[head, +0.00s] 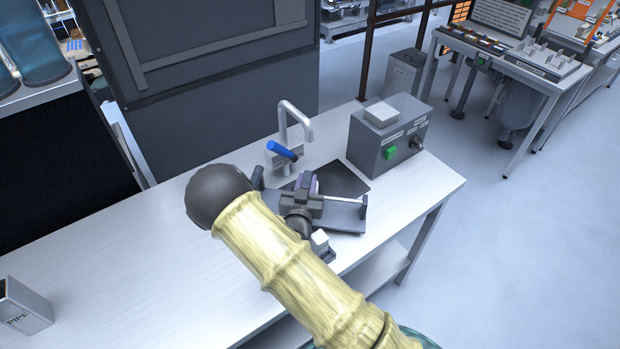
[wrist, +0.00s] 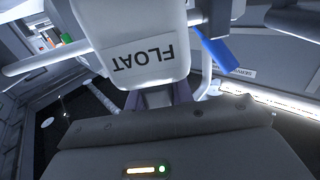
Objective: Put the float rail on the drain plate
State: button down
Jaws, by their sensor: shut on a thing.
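My gripper (head: 303,192) is over the metal bench in the head view and shut on the float rail. In the wrist view the rail's white block (wrist: 140,62), marked FLOAT upside down, is at the fingers (wrist: 156,96), with a pale bar (wrist: 45,58) to its left. In the head view the bar (head: 343,200) sticks out right of the gripper. A dark flat plate (head: 346,179), which looks like the drain plate, lies just behind. The gripper hides part of it. I cannot tell whether the rail touches anything below.
A tap with a blue lever (head: 282,151) stands close behind the gripper. A grey control box (head: 390,140) with a green button is to the right. A small white block (head: 320,238) is at the front edge. The bench's left part (head: 130,235) is mostly clear.

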jog(key=shift+w+d+r+p, duration=0.1)
jog(key=shift+w+d+p, duration=0.1)
jog(key=shift+w, duration=0.3)
jog(key=shift+w+d+p, duration=0.15)
jog(key=shift+w+p, duration=0.05)
jog(key=shift+w, duration=0.3)
jog(key=shift+f, duration=0.6)
jog(key=shift+d+f, duration=0.1)
jog(key=shift+f, duration=0.1)
jog(key=c, duration=1.2)
grip_release()
jog(key=shift+r, duration=0.1)
